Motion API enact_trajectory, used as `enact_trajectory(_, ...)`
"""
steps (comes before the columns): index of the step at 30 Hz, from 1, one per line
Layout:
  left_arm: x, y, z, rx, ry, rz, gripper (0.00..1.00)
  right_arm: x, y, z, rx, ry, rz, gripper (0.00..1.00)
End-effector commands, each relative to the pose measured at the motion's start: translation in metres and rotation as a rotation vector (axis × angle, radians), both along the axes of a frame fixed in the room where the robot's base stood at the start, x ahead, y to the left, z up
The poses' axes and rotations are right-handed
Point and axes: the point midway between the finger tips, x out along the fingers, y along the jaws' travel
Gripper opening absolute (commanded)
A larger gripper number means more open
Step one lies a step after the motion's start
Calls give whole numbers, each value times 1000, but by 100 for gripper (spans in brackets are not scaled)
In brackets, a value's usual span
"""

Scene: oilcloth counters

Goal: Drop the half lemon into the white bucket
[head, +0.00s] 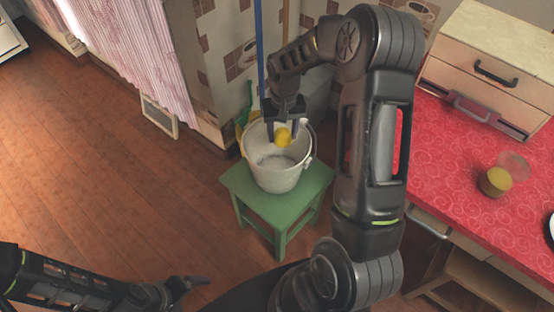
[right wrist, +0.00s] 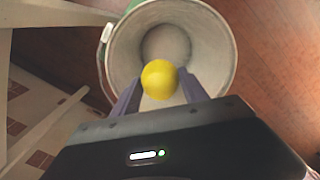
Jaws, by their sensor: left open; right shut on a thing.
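The half lemon (head: 283,137) is yellow and sits between the fingertips of my right gripper (head: 284,124), which is shut on it. In the head view it shows over the opening of the white bucket (head: 277,182). The right wrist view shows the lemon (right wrist: 159,79) between the two fingers, with the bucket's open mouth (right wrist: 222,45) and its inside below. The bucket stands upright on a green stool (head: 250,197). My left gripper (head: 190,286) is at the lower left of the head view, open and far from the bucket.
A counter with a red patterned oilcloth (head: 439,165) is at the right, with a small jar (head: 495,181) and a drawer box (head: 490,68) on it. A blue pole (head: 260,50) stands behind the bucket. Wooden floor (head: 110,160) is open at the left.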

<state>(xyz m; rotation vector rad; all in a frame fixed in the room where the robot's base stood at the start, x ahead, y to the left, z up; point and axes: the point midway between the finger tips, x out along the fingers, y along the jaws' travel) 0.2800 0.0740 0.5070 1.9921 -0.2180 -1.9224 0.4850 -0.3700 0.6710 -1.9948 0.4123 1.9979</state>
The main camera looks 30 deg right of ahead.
Motion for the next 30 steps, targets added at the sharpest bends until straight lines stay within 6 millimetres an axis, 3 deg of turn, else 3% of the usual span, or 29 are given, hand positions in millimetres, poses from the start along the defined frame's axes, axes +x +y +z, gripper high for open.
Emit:
enact_trajectory(12,0,0,-5,0,0,0,90,0,0,-8,0,-1,1,19)
enact_trajectory(13,0,0,-5,0,0,0,90,0,0,-8,0,-1,1,53)
enact_trajectory(22,0,0,-5,0,0,0,90,0,0,-8,0,-1,1,77)
enact_trajectory(30,0,0,-5,0,0,0,90,0,0,-7,0,-1,1,77)
